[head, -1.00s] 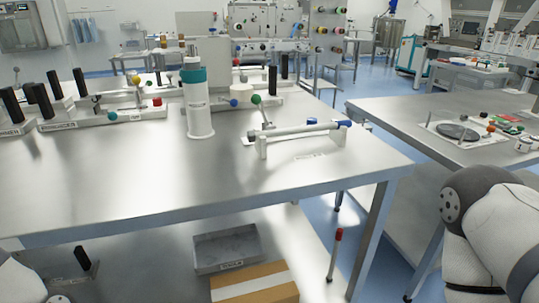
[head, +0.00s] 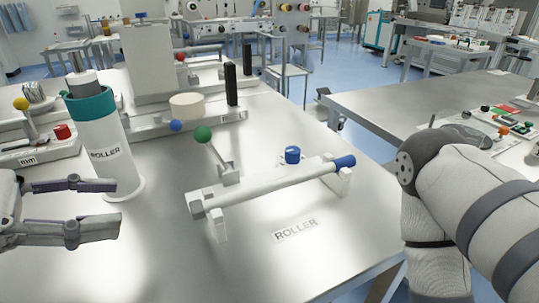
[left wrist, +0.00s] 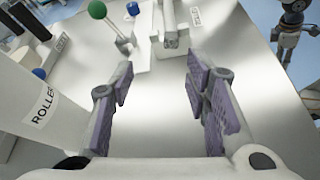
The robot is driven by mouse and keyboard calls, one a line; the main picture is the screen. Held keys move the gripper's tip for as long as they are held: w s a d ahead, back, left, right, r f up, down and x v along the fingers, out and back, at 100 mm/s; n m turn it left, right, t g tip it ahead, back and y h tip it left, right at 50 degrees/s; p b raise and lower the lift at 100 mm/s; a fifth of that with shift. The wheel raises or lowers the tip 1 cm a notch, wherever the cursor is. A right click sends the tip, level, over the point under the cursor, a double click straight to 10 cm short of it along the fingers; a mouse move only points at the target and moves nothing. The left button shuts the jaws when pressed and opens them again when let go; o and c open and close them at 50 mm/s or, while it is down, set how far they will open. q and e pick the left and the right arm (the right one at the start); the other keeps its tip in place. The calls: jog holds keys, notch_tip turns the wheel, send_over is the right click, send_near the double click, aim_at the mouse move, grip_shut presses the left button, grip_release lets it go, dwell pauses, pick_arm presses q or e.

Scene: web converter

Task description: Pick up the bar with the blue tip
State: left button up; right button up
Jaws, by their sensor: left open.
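The white bar (head: 270,187) rests level across two low supports on the metal table. Its blue tip (head: 345,162) is at the right end in the head view. Part of the bar (left wrist: 169,14) shows at the top edge of the left wrist view; I cannot make out the blue tip there. My left gripper (head: 112,208) is open and empty at the left of the head view, apart from the bar and near the white roller cylinder. In the left wrist view the gripper's fingers (left wrist: 160,78) are spread, with bare table between them. My right gripper is out of view.
The upright white roller cylinder (head: 107,150) with a teal band stands close beside my left gripper. A green ball lever (head: 203,134) and blue knob (head: 292,155) stand just behind the bar. Black posts (head: 231,85) stand farther back. The table front is clear.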

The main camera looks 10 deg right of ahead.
aim_at(191, 207)
pick_arm(q)
jog(key=d, duration=0.1)
jog(key=d+f, duration=0.1)
jog(key=d, duration=0.1)
jog(key=shift+s+d+f, duration=0.2)
jog(key=shift+d+f, duration=0.1)
jog(key=b+x, duration=0.3)
jog(key=x, duration=0.5)
jog(key=shift+r, duration=0.3)
grip_shut()
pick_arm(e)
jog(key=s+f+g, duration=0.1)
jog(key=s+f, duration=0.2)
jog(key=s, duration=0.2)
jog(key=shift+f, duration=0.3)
